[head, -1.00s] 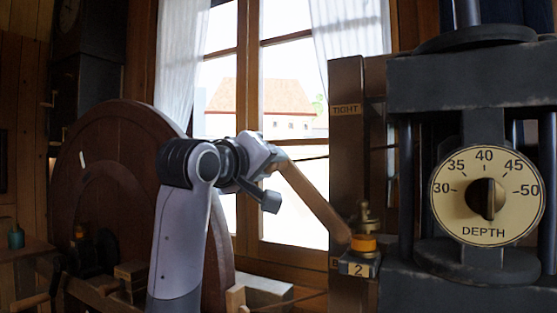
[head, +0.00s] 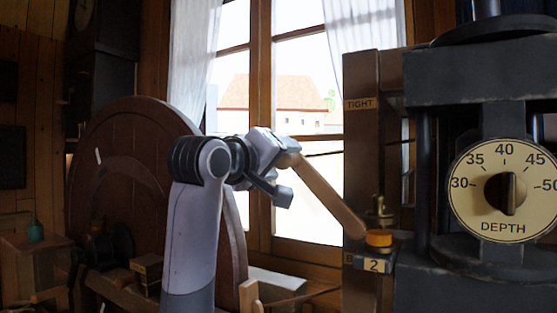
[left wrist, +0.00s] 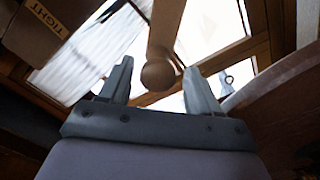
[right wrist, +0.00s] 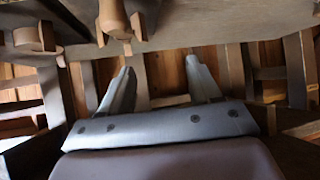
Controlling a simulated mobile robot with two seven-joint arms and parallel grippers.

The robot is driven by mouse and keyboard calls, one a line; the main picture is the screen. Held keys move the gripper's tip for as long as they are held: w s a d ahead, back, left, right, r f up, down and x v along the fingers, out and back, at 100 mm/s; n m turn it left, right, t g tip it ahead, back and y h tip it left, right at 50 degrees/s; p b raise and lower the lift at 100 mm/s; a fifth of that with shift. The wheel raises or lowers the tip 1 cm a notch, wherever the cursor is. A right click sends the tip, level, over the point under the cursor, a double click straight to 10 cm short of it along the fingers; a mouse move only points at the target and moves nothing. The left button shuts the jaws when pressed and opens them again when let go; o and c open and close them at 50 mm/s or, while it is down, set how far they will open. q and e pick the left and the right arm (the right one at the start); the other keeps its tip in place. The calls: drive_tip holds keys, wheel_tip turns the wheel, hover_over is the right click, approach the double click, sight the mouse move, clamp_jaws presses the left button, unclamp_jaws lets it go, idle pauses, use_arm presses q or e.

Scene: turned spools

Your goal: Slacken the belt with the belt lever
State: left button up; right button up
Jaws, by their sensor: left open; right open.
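The belt lever (head: 325,192) is a long wooden bar. It slants from my left gripper down to the right, to the foot of a dark post (head: 361,140) labelled TIGHT near its top. Its rounded end knob (left wrist: 158,75) shows in the left wrist view, between and just beyond the open fingertips. My left gripper (head: 284,172) is open at the lever's upper end; I cannot tell whether a finger touches it. A lower label on the post is mostly hidden. My right gripper (right wrist: 160,70) is open and empty in the right wrist view, below turned wooden parts.
A block marked 2 (head: 372,264) with an orange-and-brass piece (head: 379,238) stands by the post's foot. A DEPTH dial (head: 503,190) sits on the dark press at right. A large wooden wheel (head: 120,150) stands behind my left arm. A window is behind the lever.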

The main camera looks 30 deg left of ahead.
use_arm(q)
drive_tip(key=s+b, duration=0.1)
drive_tip(key=s, duration=0.6)
drive_tip(key=shift+a, duration=0.2)
use_arm(e)
drive_tip(key=shift+f, duration=0.85)
